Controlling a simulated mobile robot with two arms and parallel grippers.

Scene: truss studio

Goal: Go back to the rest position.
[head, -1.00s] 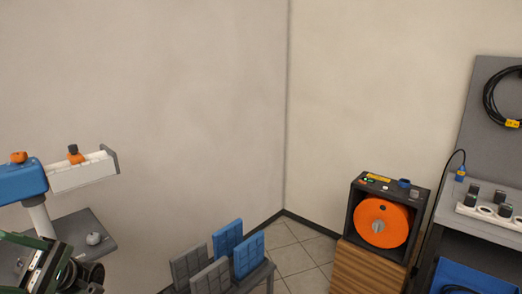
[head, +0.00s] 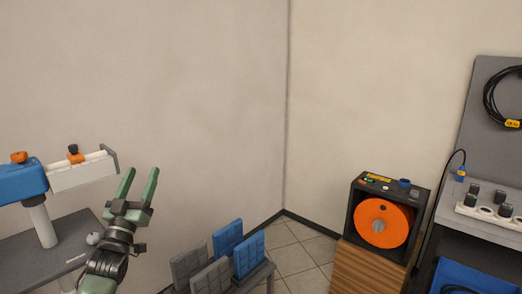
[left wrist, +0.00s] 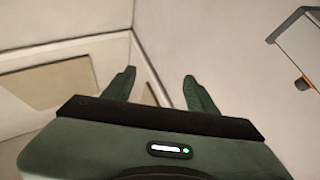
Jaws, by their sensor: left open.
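My left gripper (head: 138,186) is raised in front of the wall in the lower left of the head view. Its two green fingers point up, apart, with nothing between them. In the left wrist view the same gripper (left wrist: 160,90) shows both fingers spread and empty against the pale walls. My right gripper is not in view.
A grey table (head: 62,240) with a blue and white machine (head: 22,182) stands at left, close to my arm. Grey and blue panels (head: 248,255) stand in a rack at bottom centre. An orange reel (head: 383,223) in a dark box and a grey workbench (head: 480,228) stand at right.

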